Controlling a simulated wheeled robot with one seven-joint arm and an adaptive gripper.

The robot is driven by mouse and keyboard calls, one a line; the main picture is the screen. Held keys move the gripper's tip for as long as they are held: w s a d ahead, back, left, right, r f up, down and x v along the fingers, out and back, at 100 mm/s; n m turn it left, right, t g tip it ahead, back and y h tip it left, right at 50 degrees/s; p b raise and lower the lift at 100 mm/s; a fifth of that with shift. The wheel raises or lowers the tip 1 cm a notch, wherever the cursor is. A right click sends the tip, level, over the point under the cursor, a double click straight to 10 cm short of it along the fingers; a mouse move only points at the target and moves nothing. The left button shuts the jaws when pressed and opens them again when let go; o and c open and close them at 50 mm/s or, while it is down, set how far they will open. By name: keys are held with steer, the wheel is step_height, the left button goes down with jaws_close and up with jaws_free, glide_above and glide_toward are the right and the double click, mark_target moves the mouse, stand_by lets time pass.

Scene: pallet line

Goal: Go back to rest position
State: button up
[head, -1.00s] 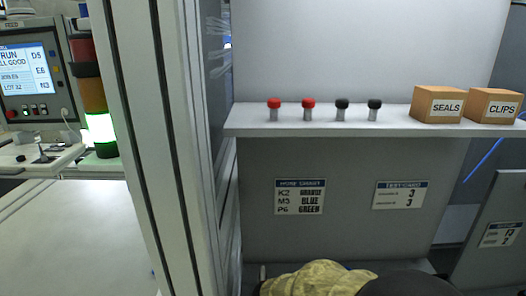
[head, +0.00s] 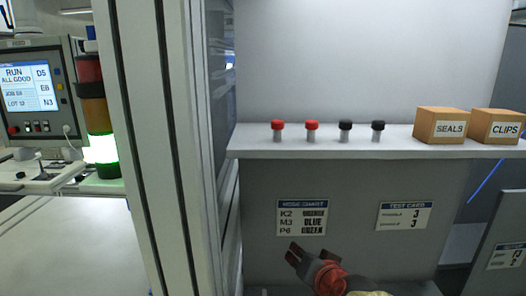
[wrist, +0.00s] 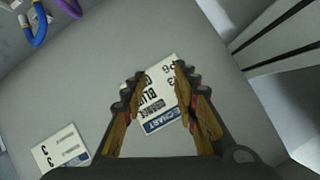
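My gripper (head: 297,254) shows at the bottom of the head view, in front of the grey panel below the shelf. In the wrist view my gripper (wrist: 158,76) has its two fingers apart, with nothing between them but the panel and a printed chart (wrist: 162,98) behind. The same hose chart (head: 302,217) hangs on the panel in the head view, above the fingers. Most of my arm is outside the head view.
A shelf (head: 400,145) above my gripper bears two red-capped and two black-capped fittings and boxes marked SEALS (head: 440,128) and CLIPS (head: 493,127). A test card (head: 404,216) is at right. A frame post (head: 165,150) stands left. Blue (wrist: 38,25) and purple (wrist: 70,7) hoses show in the wrist view.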

steer(key=s+d+f+n+g, duration=0.1)
steer(key=s+d+g, duration=0.1)
steer(key=s, duration=0.6)
steer(key=s+d+f+n+g+h, duration=0.1)
steer(key=s+d, duration=0.3)
steer(key=s, duration=0.4)
steer(key=s+d+f+n+g+h, duration=0.1)
steer(key=s+d+f+n+g, duration=0.1)
steer(key=s, duration=0.7)
steer(key=shift+d+f+g, duration=0.4)
steer(key=shift+d+g, duration=0.25)
steer(key=shift+g, duration=0.05)
